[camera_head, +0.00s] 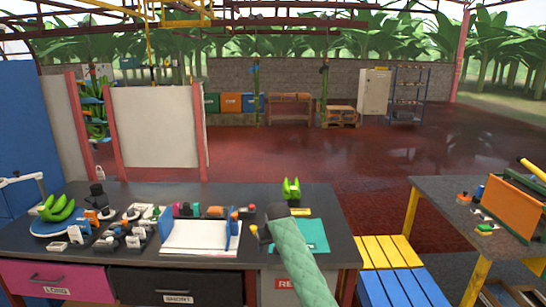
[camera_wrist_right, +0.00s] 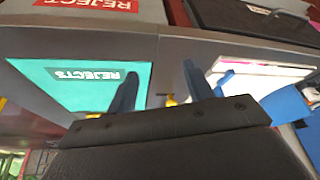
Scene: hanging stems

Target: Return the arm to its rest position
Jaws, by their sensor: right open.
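My right arm, in a green quilted sleeve (camera_head: 298,262), reaches from the bottom edge over the front of the dark table (camera_head: 150,268) in the head view. Its dark wrist hides the fingertips there. In the wrist view my right gripper (camera_wrist_right: 160,90) is open, with two blue fingers apart and nothing between them. It is above the table, between the teal REJECTS sheet (camera_wrist_right: 80,88) and a white sheet (camera_wrist_right: 255,68). The teal sheet also shows beside the wrist in the head view (camera_head: 315,236). My left gripper is not in view.
Green bananas (camera_head: 57,208) lie on a blue disc at the left. A small green bunch (camera_head: 291,189) stands at the table's back, beyond my wrist. Several small tools and blocks (camera_head: 120,226) crowd the left half. A second table (camera_head: 450,205) stands at the right.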

